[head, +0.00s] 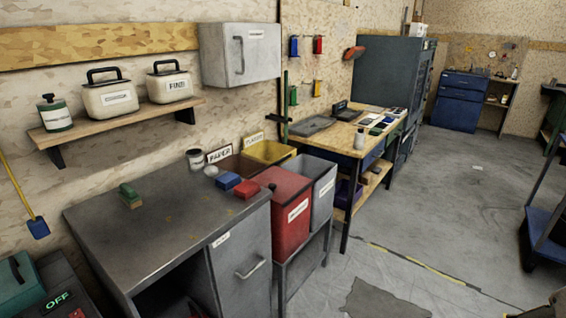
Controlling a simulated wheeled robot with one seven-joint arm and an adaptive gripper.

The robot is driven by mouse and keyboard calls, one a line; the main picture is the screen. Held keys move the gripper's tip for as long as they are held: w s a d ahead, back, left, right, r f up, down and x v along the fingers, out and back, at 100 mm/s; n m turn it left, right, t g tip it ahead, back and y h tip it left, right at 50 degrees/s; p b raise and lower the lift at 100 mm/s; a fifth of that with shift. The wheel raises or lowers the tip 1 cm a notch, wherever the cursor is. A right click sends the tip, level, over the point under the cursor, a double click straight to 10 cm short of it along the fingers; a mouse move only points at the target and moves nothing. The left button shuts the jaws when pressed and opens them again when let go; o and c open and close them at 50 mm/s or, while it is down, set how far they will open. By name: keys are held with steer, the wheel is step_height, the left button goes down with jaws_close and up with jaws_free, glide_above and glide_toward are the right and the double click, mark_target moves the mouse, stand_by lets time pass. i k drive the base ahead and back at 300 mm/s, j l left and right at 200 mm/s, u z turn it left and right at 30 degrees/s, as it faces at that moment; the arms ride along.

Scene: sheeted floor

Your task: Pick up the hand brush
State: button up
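The hand brush appears to be the small green block with a tan underside (130,195). It lies on the left part of the grey metal cabinet top (165,232), near the wall-side edge, with clear surface around it. It is small in the picture, so its bristles are hard to make out. My gripper is not in view.
A blue block (228,181), a red block (247,189) and a jar (195,159) stand on the cabinet's far end. A red bin (290,215) stands beside it. A wall shelf (120,127) hangs above the brush. Open floor (420,240) lies to the right.

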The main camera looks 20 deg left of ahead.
mark_target(127, 195)
steer(key=i+l+z, duration=0.3)
steer(key=i, duration=0.2)
steer(key=i+z, duration=0.3)
steer(key=i, duration=0.15)
steer(key=i+u, duration=0.35)
steer(key=i+l+u, duration=0.1)
steer(key=i+u, duration=0.25)
steer(key=i, duration=0.25)
steer(key=i+l+u, duration=0.3)
steer(key=i, duration=0.15)
steer(key=i+u, duration=0.2)
steer(key=u, duration=0.25)
steer(key=i+u, duration=0.2)
steer(key=u, duration=0.25)
steer(key=i+l+u, duration=0.15)
steer(key=u, duration=0.25)
steer(key=i+l+u, duration=0.15)
steer(key=u, duration=0.3)
steer(key=i+l+u, duration=0.2)
steer(key=u, duration=0.25)
steer(key=i+l+u, duration=0.1)
steer(key=l+u, duration=0.55)
steer(key=u, duration=0.25)
steer(key=i, duration=0.05)
